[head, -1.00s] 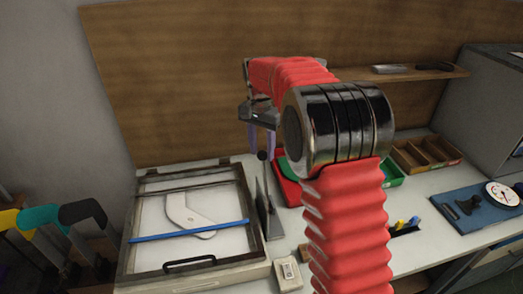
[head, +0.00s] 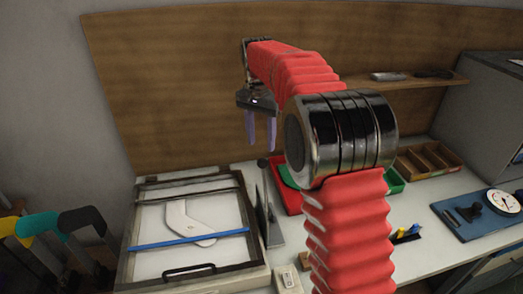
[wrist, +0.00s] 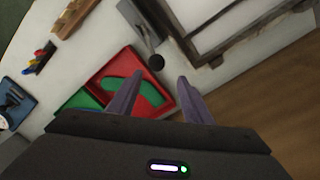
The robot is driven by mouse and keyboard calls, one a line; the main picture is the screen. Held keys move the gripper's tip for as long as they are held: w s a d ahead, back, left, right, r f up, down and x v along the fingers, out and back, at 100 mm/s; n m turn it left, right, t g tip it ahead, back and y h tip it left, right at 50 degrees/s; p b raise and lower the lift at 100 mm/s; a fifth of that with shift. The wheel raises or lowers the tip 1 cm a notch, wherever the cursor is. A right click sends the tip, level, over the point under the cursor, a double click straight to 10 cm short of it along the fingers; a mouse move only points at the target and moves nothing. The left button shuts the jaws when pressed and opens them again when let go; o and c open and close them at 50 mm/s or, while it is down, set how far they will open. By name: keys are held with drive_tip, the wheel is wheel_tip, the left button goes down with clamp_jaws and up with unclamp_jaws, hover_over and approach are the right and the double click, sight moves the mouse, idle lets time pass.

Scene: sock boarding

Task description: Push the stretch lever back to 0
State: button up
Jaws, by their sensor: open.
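The stretch lever's black knob (head: 262,163) stands at the far end of a narrow grey upright plate, right of the framed board. The same black knob (wrist: 156,62) shows in the wrist view, just beyond and between my fingertips. My gripper (head: 262,146) is open and empty, its two purple fingers pointing down above the knob. In the wrist view my gripper (wrist: 160,80) shows a clear gap between the fingers, and I see no contact with the knob. The scale markings, including 0, cannot be read.
The framed board (head: 130,240) with a white sock-shaped form and blue bar lies left of the lever. A red tray (head: 284,190) with a green form lies close on the right. A small pale box (head: 288,279) stands at the front. A wooden back wall (head: 180,90) rises behind.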

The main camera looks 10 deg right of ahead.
wheel_tip(320, 180, up, 7)
drive_tip(key=shift+a, duration=0.15)
drive_tip(key=shift+w, duration=0.1)
idle(0.4)
